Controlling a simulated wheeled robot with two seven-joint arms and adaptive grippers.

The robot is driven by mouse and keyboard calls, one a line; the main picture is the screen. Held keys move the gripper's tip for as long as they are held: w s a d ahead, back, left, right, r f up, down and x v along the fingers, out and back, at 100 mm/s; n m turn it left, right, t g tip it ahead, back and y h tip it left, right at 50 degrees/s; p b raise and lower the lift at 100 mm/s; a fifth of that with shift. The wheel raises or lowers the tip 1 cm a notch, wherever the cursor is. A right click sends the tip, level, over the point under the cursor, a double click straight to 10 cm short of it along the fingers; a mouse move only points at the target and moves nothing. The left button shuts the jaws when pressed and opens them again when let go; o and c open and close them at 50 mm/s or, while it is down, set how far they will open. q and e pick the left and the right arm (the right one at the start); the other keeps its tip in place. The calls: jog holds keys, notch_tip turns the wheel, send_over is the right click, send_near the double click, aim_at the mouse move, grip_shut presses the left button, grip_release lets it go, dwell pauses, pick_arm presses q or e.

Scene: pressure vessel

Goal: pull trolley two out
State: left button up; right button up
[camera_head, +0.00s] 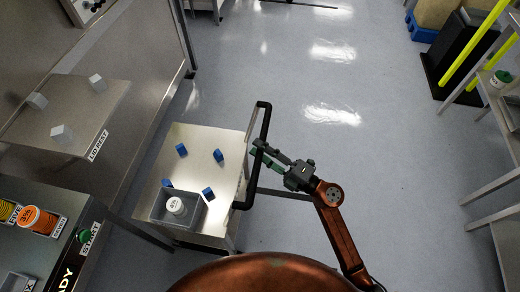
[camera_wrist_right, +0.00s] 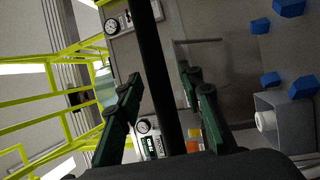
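A metal trolley (camera_head: 225,160) stands at the middle left in the head view, with blue blocks and a grey bin on top. I cannot read a number on it. Its black handle (camera_head: 266,122) stands out on the right side; the bar also shows in the right wrist view (camera_wrist_right: 152,60). My right gripper (camera_head: 262,150) is at the middle of the handle. In the right wrist view its two green-edged fingers (camera_wrist_right: 158,92) are apart, with the bar between them and gaps on both sides. My left gripper is not in view.
The grey bin (camera_head: 157,208) holds a white jar (camera_head: 176,206). A metal wall and a shelf labelled LID REST (camera_head: 60,100) lie left of the trolley. A counter (camera_head: 30,255) is at lower left. Open floor (camera_head: 400,130) lies to the right, before a metal rack (camera_head: 495,175).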

grip_shut()
jog(key=shift+d, duration=0.15)
dwell(0.5)
